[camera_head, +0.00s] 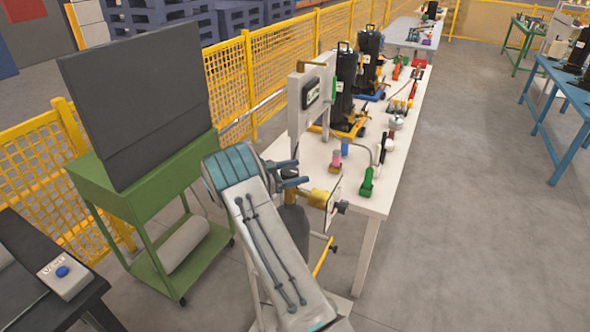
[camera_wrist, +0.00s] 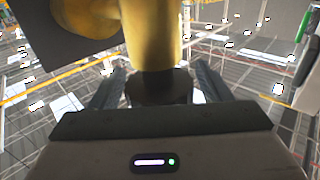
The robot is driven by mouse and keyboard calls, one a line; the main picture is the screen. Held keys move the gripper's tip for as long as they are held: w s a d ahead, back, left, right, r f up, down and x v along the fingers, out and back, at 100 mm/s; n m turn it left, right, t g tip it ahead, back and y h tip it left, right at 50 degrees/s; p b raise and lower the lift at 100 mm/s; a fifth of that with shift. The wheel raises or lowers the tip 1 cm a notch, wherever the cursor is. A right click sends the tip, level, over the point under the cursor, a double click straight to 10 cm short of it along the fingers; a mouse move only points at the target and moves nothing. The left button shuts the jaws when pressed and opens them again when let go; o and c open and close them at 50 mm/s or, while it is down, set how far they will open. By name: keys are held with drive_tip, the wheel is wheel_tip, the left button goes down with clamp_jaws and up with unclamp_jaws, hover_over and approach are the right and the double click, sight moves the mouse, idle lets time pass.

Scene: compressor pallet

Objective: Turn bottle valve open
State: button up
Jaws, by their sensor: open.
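The yellow bottle valve (camera_head: 318,198) stands at the near left edge of the workbench in the head view, above a dark upright cylinder (camera_head: 293,224). A dark knob (camera_head: 342,207) shows at its right. My gripper (camera_head: 294,174) is just left of and above the valve, its two blue-grey fingers spread. In the wrist view the yellow valve body (camera_wrist: 150,38) fills the top middle. A dark round part (camera_wrist: 158,88) below it lies between the open fingers of my gripper (camera_wrist: 158,76). Gaps show on both sides; I cannot tell whether it is the valve's knob.
The white workbench (camera_head: 385,184) carries a panel with a display (camera_head: 311,95), black machines (camera_head: 346,92) and a green bottle (camera_head: 367,182). A green cart (camera_head: 140,205) with a dark board stands left, before a yellow fence (camera_head: 228,88). The floor right of the bench is clear.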

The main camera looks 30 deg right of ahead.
drive_tip(key=shift+d, duration=0.1)
drive_tip(key=c, duration=1)
